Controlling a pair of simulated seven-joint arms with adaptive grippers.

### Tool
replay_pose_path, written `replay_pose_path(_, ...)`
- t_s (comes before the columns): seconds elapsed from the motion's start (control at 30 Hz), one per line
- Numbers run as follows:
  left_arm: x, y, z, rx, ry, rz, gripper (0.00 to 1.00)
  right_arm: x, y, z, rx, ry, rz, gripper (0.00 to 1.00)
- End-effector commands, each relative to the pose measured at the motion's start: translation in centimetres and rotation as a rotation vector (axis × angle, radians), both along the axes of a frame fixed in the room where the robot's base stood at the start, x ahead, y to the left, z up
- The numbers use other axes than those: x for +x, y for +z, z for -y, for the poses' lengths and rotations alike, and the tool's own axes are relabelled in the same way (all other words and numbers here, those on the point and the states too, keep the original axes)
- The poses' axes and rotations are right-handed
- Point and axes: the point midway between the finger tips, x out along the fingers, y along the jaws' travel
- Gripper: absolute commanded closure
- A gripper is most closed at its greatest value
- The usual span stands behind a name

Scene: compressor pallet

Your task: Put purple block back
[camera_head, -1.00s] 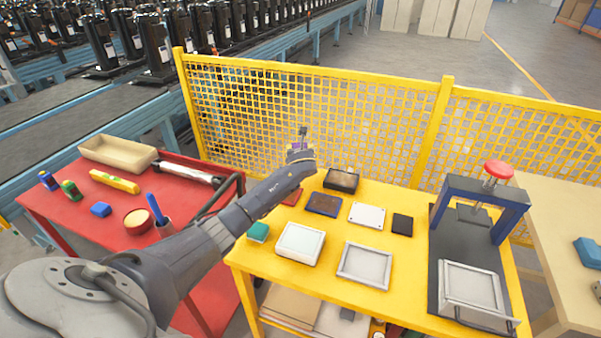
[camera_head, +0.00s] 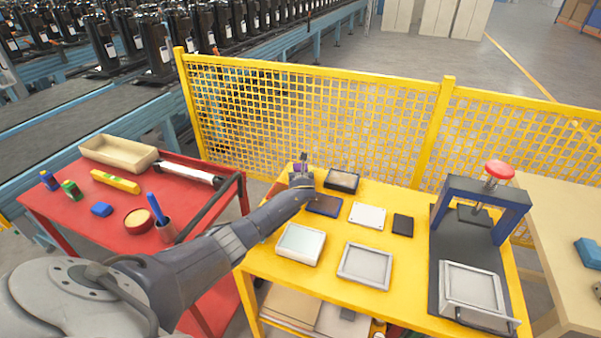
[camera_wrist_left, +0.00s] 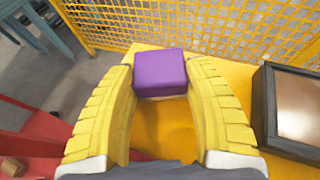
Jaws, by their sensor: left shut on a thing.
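The purple block (camera_wrist_left: 160,73) sits between the yellow fingertips of my left gripper (camera_wrist_left: 161,84) in the left wrist view. The gripper is shut on it. In the head view my left gripper (camera_head: 300,172) is over the back left corner of the yellow table (camera_head: 318,275), left of a black-framed box (camera_head: 342,179). Only a small bit of purple shows there. I cannot tell whether the block touches the table top. My right gripper is not in view.
The yellow mesh fence (camera_head: 310,115) stands close behind the table. A dark blue plate (camera_head: 325,205), white plate (camera_head: 367,215) and trays lie in front. A red cart (camera_head: 75,215) stands at left, with a gap between. A blue press frame (camera_head: 482,200) is at right.

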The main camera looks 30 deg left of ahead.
Motion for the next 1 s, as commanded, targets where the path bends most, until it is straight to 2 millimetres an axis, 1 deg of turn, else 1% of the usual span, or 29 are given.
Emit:
replay_pose_path(0.37,0.01,-0.24,-0.02,0.001,0.001,-0.001,0.79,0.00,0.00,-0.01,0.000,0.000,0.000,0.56)
replay_pose_path(0.4,0.00,-0.29,-0.02,0.001,0.001,-0.001,0.44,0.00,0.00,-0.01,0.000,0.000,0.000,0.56)
replay_pose_path(0.57,0.00,-0.26,-0.01,0.001,0.001,-0.001,0.25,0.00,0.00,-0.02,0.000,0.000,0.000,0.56)
replay_pose_path(0.9,0.02,0.06,-0.01,0.000,0.000,0.001,0.25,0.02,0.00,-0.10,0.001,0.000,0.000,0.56)
replay_pose_path(1.0,-0.35,0.15,0.24,-0.001,0.000,0.001,0.25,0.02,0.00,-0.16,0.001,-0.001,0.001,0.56)
